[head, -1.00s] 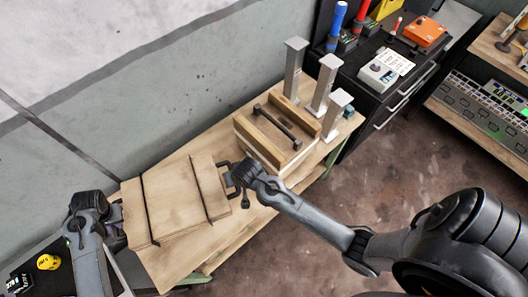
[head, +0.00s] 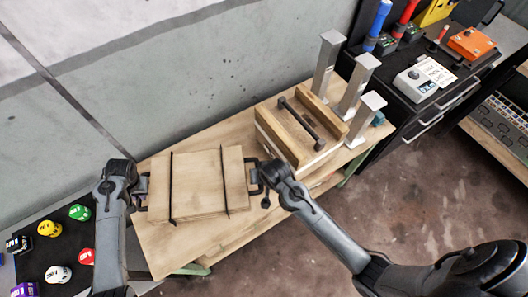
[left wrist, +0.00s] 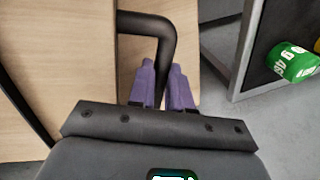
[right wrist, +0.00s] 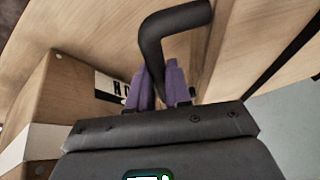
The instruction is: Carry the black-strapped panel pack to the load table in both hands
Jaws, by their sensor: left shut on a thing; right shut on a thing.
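The panel pack (head: 197,190) is a flat, pale wooden pack with two black straps, at the centre left of the head view, over a wooden table (head: 160,255). I cannot tell whether it touches the tabletop. Each end has a black bar handle. My left gripper (head: 137,190) is shut on the left handle; the left wrist view shows its purple fingers (left wrist: 163,85) around the handle (left wrist: 150,25). My right gripper (head: 262,178) is shut on the right handle; the right wrist view shows its fingers (right wrist: 160,85) at the bent handle (right wrist: 172,28).
A wooden block with a black bar (head: 298,130) stands on the table to the right, close to my right gripper. Grey posts (head: 328,62) stand behind it. A black-topped surface with several coloured, weight-like objects (head: 58,274) is at lower left. A black cabinet (head: 440,95) stands at upper right.

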